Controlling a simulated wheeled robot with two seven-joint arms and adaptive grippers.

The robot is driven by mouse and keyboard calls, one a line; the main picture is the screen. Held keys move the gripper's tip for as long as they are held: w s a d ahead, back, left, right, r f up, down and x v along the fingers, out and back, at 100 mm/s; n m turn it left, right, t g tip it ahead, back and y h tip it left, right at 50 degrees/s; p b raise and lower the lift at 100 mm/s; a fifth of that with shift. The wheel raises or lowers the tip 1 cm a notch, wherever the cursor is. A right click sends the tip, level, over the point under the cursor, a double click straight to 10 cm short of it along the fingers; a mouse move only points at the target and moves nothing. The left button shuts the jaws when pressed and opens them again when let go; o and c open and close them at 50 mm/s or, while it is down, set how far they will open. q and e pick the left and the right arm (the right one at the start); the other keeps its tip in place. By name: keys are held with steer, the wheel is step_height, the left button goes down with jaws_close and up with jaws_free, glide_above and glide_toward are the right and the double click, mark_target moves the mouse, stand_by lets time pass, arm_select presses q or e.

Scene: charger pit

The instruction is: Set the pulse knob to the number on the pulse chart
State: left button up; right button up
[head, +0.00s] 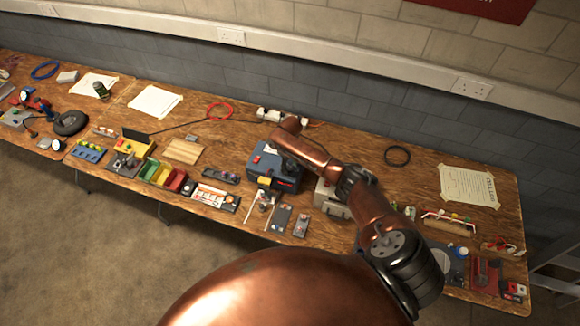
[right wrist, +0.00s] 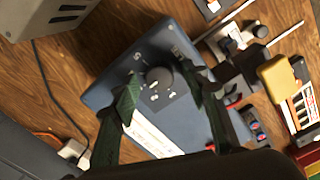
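The blue box (head: 262,174) stands mid-table in the head view. In the right wrist view, its blue top (right wrist: 115,97) carries a round dark grey knob (right wrist: 158,78), small pale markings and a white label strip. My right gripper (right wrist: 159,80) is open, with its dark green fingers apart on either side of the knob. I cannot tell whether they touch it. In the head view my right gripper (head: 280,156) is over the box, partly hidden by the arm. The taped paper chart (head: 468,186) lies at the right; its number is too small to read. My left gripper is not in view.
A grey-beige box (head: 331,200) stands just right of the blue box. Coloured bins (head: 161,174) and a wooden board (head: 183,150) lie to its left. Small tools lie along the front edge.

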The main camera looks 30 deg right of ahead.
mark_target(290, 168)
steer(key=shift+r, duration=0.1)
step_height(290, 168, up, 12)
stand_by(0.5)
steer(key=shift+f, duration=0.2)
stand_by(0.3)
